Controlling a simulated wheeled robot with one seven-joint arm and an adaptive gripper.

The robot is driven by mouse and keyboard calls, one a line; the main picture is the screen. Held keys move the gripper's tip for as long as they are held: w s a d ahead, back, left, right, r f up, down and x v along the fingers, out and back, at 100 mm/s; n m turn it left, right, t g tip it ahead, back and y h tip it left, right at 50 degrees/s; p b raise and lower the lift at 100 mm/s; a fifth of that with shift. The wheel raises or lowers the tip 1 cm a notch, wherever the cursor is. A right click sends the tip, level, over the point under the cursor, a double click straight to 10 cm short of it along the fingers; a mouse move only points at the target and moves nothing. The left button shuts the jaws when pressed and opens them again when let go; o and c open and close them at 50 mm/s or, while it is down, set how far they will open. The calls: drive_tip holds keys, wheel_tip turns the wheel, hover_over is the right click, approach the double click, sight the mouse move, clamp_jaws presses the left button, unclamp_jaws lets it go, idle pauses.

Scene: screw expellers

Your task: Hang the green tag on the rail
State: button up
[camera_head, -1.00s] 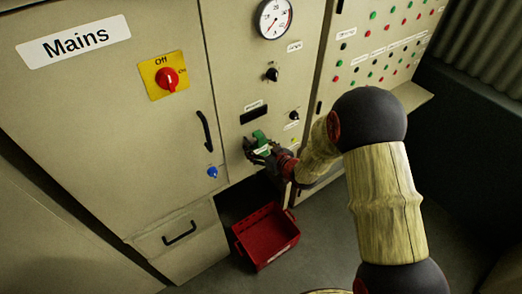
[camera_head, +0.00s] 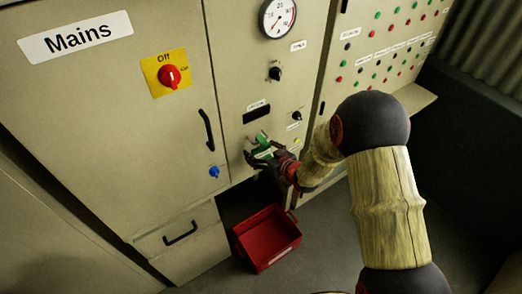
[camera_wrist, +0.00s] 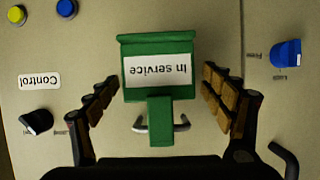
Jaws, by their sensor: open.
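The green tag (camera_wrist: 160,88) has a white label reading "In service", which appears upside down in the wrist view. Its narrow green tab lies across a short metal rail (camera_wrist: 183,123) on the panel, with rail showing on both sides. The tab appears hooked over the rail. My gripper (camera_wrist: 161,82) is open, its brown-padded fingers standing on either side of the tag with visible gaps. In the head view, the green tag (camera_head: 263,147) is small and partly hidden among the fingers of my gripper (camera_head: 259,150) at the middle cabinet.
A black knob (camera_wrist: 37,121) and a blue knob (camera_wrist: 286,53) flank the tag on the panel. A red bin (camera_head: 267,238) stands on the floor below. The Mains cabinet (camera_head: 95,120) with its red switch (camera_head: 169,75) is at left.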

idle(0.3)
drive_tip(key=v, duration=1.2)
drive_tip(key=shift+d+f, duration=0.1)
drive_tip(key=shift+f, duration=0.1)
